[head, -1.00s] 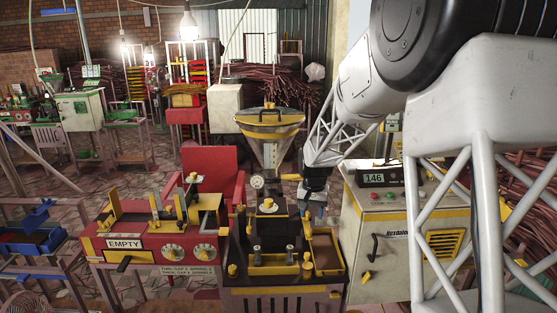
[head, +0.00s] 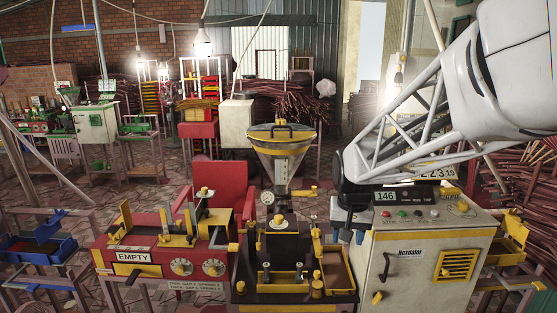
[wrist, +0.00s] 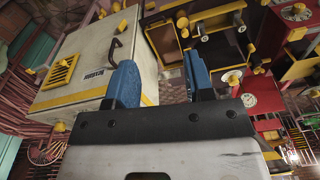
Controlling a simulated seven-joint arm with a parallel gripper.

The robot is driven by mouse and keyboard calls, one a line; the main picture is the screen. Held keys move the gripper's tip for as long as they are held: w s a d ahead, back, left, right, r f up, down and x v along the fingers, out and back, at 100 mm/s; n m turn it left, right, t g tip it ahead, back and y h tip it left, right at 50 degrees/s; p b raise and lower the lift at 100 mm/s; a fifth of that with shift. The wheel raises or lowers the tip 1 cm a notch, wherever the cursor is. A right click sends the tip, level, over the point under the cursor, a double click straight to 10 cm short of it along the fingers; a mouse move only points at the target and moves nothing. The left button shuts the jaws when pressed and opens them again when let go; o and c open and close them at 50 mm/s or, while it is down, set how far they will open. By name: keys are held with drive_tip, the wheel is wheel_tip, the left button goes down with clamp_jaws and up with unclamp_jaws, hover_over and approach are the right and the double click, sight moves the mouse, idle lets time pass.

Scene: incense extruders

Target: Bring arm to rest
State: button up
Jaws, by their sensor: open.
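My gripper (head: 348,237) is at the upper left edge of the cream cabinet (head: 425,262) in the head view, partly hidden by my dark wrist. In the wrist view my gripper (wrist: 160,82) shows two blue fingers spread apart with nothing between them. The cabinet (wrist: 85,62) lies to the left of the fingers there, and the black and yellow extruder station is to the right. My arm reaches in from the upper right of the head view. Whether the gripper touches the cabinet cannot be told.
The extruder with its metal funnel (head: 281,142) stands left of my gripper, above a tray with a yellow rim (head: 337,268). A red machine with an "EMPTY" label (head: 132,257) is farther left. A red chair (head: 222,180) is behind. Bundled sticks (head: 500,190) fill the right side.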

drive_tip(key=s+d+r+n+t, duration=0.1)
drive_tip(key=s, duration=2.5)
drive_tip(key=shift+s+d+n, duration=0.3)
drive_tip(key=shift+s+d, duration=0.1)
